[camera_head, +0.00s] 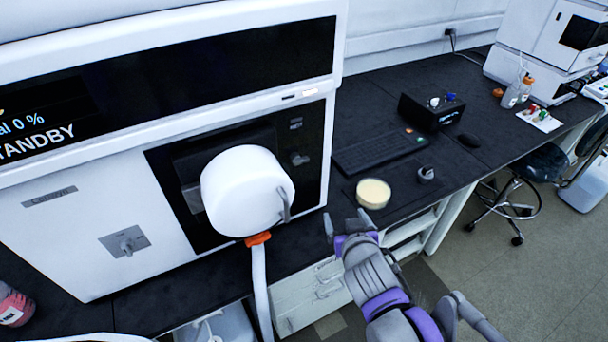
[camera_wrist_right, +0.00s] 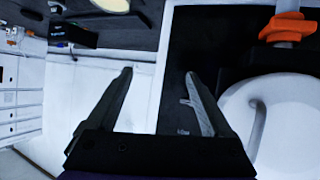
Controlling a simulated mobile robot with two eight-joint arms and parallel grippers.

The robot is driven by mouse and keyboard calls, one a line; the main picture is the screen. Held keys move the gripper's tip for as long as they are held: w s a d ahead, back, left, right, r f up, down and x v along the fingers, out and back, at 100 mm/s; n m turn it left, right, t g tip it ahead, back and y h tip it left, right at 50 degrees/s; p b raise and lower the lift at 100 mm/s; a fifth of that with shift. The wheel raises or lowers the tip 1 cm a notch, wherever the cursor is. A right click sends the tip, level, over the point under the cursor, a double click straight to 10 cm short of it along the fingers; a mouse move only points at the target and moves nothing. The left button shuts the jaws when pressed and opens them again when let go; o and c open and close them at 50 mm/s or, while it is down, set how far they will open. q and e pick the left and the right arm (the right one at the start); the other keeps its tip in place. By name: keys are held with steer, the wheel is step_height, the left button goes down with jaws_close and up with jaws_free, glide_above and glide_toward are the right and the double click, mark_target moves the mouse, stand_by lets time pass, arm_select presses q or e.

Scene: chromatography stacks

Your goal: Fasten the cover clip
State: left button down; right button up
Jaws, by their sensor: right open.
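The white round cover (camera_head: 240,190) sits on the dark front panel of the instrument. A thin grey curved clip (camera_head: 285,207) is at the cover's right edge, standing out from it. In the right wrist view the cover (camera_wrist_right: 295,125) is at the right, with the curved clip (camera_wrist_right: 258,130) on its left side. My right gripper (camera_head: 347,222) is open and empty, right of the cover and apart from it. In the wrist view its fingers (camera_wrist_right: 158,76) are spread, with the dark panel behind the right finger. My left gripper is not in view.
An orange fitting (camera_head: 258,239) with a white tube hangs below the cover. A small grey catch (camera_head: 299,158) is on the panel, right of the cover. A cream round dish (camera_head: 373,193), a keyboard (camera_head: 380,150) and a black box (camera_head: 432,112) are on the bench at right.

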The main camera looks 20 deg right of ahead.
mark_target(302, 162)
arm_select(q)
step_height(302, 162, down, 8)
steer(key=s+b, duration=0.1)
steer(key=b, duration=0.4)
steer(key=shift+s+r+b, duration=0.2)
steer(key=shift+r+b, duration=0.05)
steer(key=shift+b, duration=0.05)
arm_select(e)
steer(key=w+a+r+n+t+y, duration=0.1)
steer(key=w+t, duration=0.1)
steer(key=w, duration=0.3)
steer(key=w+a+r+n+t+y, duration=0.1)
steer(key=w+t+y, duration=0.1)
steer(key=w, duration=0.3)
steer(key=w+r+n+t+y, duration=0.1)
steer(key=w+t+y, duration=0.1)
steer(key=w, duration=0.3)
steer(key=shift+w+a+r+n, duration=0.3)
steer(key=shift+a+r+n, duration=0.1)
jaws_close()
